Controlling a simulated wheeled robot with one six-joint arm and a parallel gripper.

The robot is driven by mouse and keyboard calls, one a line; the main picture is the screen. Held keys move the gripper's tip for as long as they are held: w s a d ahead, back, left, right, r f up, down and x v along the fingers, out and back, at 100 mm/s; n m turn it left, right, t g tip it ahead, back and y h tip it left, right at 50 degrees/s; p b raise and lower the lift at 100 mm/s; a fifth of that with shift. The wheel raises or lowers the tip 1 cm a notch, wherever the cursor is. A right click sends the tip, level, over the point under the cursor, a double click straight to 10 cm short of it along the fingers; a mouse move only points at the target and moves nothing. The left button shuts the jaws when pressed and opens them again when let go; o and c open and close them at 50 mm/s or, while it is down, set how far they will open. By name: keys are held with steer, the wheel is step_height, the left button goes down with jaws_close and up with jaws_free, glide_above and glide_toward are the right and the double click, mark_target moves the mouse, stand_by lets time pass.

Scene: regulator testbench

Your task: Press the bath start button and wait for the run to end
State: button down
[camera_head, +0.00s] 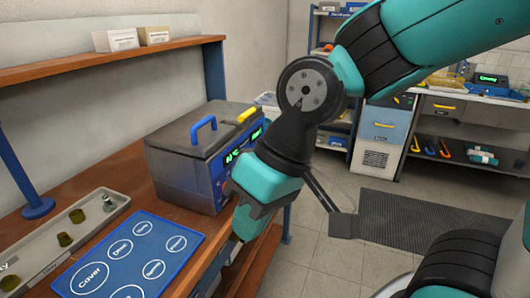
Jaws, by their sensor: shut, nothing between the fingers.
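The bath (180,178) is a grey metal box with a closed lid and a blue handle (203,128), standing on the wooden bench. Its blue front panel (217,172) faces right and carries lit green displays. A yellow part (248,115) sits on top at the back right. My arm reaches down in front of the panel, and its teal wrist hides the panel's lower right. I cannot make out the start button. My gripper (258,208) is shut and empty beside the bath's front; its fingertips are mostly hidden, so I cannot tell whether they touch the panel.
A blue mat (185,233) with labelled white circles and a grey tray (118,205) with several small fittings lie on the bench (110,168). A shelf (100,67) with two boxes runs above. Open floor (320,255) and a dark mat (425,235) lie right.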

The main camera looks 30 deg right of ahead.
steer(key=w+d+f+m+t+b, duration=0.1)
steer(key=w+d+f+m+t, duration=0.15)
steer(key=w+m, duration=0.35)
steer(key=w+d+f+m+t+y+b, duration=0.1)
steer(key=w+d+f+m+t, duration=0.15)
steer(key=w+m, duration=0.35)
steer(key=w+d+f+m+t, duration=0.2)
steer(key=w+d+m, duration=0.15)
steer(key=w, duration=0.45)
steer(key=w+d+f+m+t+h, duration=0.2)
steer(key=d+f+m, duration=0.1)
steer(key=d+m, duration=0.3)
steer(key=w+d+f+m+t+h+b, duration=0.1)
steer(key=w+d+f+m+t+h, duration=0.1)
steer(key=d+m, duration=0.5)
steer(key=w+d+f+m+t+h+b, duration=0.1)
steer(key=w+d+f+m+t+h, duration=0.1)
steer(key=d+m, duration=0.5)
steer(key=shift+w+d+f+t+h, duration=0.3)
steer(key=shift+w+d+f+h, duration=0.45)
steer(key=shift+d, duration=0.25)
steer(key=shift+m, duration=0.25)
steer(key=w+a+p, duration=0.5)
steer(key=w+p, duration=0.2)
steer(key=p, duration=0.5)
steer(key=shift+a, duration=0.25)
